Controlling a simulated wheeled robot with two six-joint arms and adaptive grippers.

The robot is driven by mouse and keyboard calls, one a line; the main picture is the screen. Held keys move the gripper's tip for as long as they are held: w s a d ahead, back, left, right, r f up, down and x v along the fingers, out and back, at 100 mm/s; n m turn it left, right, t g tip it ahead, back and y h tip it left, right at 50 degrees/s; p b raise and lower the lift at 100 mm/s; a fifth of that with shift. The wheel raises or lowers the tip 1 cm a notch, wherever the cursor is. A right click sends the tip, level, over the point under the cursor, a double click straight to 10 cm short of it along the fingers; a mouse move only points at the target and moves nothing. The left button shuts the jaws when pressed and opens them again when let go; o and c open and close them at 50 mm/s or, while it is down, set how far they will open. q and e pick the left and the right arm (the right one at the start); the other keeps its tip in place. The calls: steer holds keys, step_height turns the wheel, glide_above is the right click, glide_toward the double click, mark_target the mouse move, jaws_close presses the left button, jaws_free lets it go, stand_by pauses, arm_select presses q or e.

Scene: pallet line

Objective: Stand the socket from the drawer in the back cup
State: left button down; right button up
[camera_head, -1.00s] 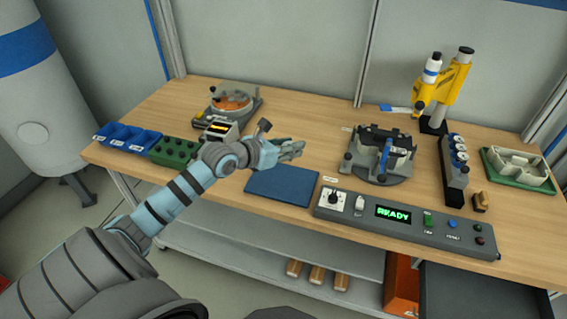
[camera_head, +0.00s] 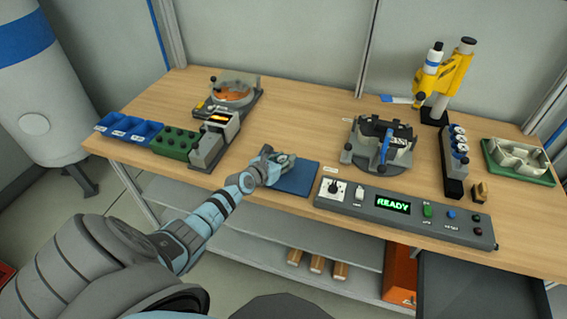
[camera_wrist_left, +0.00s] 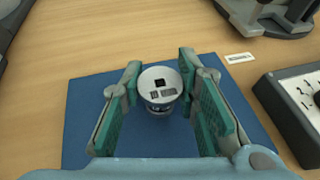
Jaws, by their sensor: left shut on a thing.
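The socket (camera_wrist_left: 160,88) is a short silver-grey cylinder with a dark square hole in its top face. It is upright in the left wrist view, between the green finger pads of my left gripper (camera_wrist_left: 163,97). In the head view my left gripper (camera_head: 285,161) is low over the blue mat (camera_head: 300,180), shut on the socket. I cannot tell whether the socket touches the mat. The dark drawer (camera_head: 475,295) is open under the bench at lower right. I cannot tell which thing is the back cup; a green block (camera_head: 174,142) has several dark round spots.
A control box (camera_head: 405,215) reading READY stands right of the mat. A grey clamp fixture (camera_head: 380,150) is behind it. Blue bins (camera_head: 130,130) and a grey device (camera_head: 210,145) stand left. A yellow press (camera_head: 448,80) is back right. Bench between bowl feeder and fixture is clear.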

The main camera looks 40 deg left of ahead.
arm_select(q)
steer(key=shift+f, duration=0.85)
steer(key=shift+r, duration=0.25)
steer(key=c, duration=1.7)
jaws_free()
steer(key=shift+f, duration=0.2)
steer(key=o, duration=0.5)
steer(key=shift+r, duration=0.1)
